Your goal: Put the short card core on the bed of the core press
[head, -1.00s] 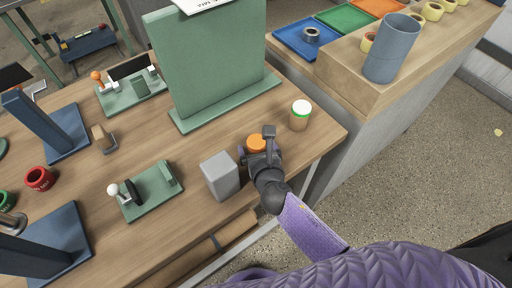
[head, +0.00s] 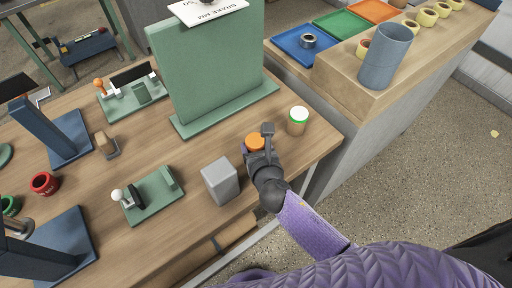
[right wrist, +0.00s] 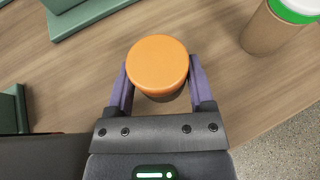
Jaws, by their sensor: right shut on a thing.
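The short card core (head: 255,141), a brown cylinder with an orange top, stands near the table's front right part. In the right wrist view the core (right wrist: 157,65) sits between the two purple fingers. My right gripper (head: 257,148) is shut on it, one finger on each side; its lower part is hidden. A green press-like device (head: 152,195) with a white-ball lever is on the table to the left. A similar green device (head: 137,92) with an orange-ball lever stands farther back. I cannot tell which is the core press. My left gripper is not in view.
A grey block (head: 220,180) stands between my right gripper and the white-ball device. A taller brown cylinder with a green-and-white top (head: 297,122) stands close on the right. A large green upright panel (head: 210,75) rises behind. Blue stands and a red cup (head: 44,183) are at left.

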